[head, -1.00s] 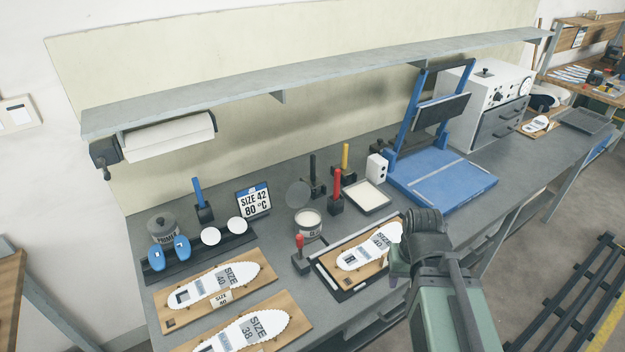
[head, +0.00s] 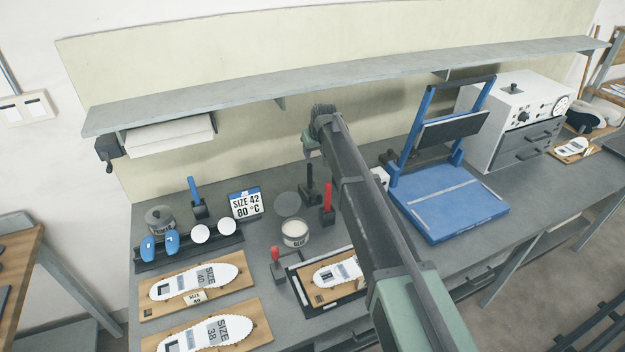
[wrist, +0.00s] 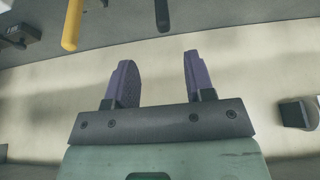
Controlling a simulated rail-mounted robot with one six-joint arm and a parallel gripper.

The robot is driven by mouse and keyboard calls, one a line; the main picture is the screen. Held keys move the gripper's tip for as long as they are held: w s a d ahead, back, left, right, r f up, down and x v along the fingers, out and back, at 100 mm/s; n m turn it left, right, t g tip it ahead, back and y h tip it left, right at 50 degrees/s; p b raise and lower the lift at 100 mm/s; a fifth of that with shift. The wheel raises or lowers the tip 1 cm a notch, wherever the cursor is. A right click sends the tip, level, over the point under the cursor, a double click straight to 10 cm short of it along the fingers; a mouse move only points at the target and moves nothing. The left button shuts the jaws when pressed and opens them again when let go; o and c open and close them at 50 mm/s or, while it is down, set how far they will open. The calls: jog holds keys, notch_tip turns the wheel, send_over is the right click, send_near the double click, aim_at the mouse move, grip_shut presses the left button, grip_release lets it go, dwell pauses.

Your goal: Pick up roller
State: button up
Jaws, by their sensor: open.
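Several upright handled tools stand in dark holders at the back of the bench. They are a blue handle (head: 193,190), a black handle (head: 309,178), a red handle (head: 327,196) and a yellow handle, hidden behind my arm in the head view but seen in the wrist view (wrist: 72,25). A shorter red-handled tool (head: 275,254) stands nearer the front. I cannot tell which is the roller. My gripper (head: 309,156) is open and empty, raised just above the black handle in the head view. Its two fingers (wrist: 158,75) are apart in the wrist view, short of the handles.
A grey shelf (head: 270,98) runs along the wall above. A blue press (head: 450,205) and a white oven (head: 515,110) are to the right. Insole boards (head: 150,312) lie at front left.

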aim_at(310, 164)
jog(key=b+x, duration=0.1)
jog(key=x, duration=0.1)
jog(key=b+x, duration=0.4)
jog(key=shift+s+a+f, duration=0.1)
jog(key=shift+s+a, duration=0.05)
jog(key=shift+s, duration=0.1)
jog(key=b+x, duration=0.5)
jog(key=shift+w+f, duration=0.1)
jog(key=shift+r, duration=0.3)
grip_shut()
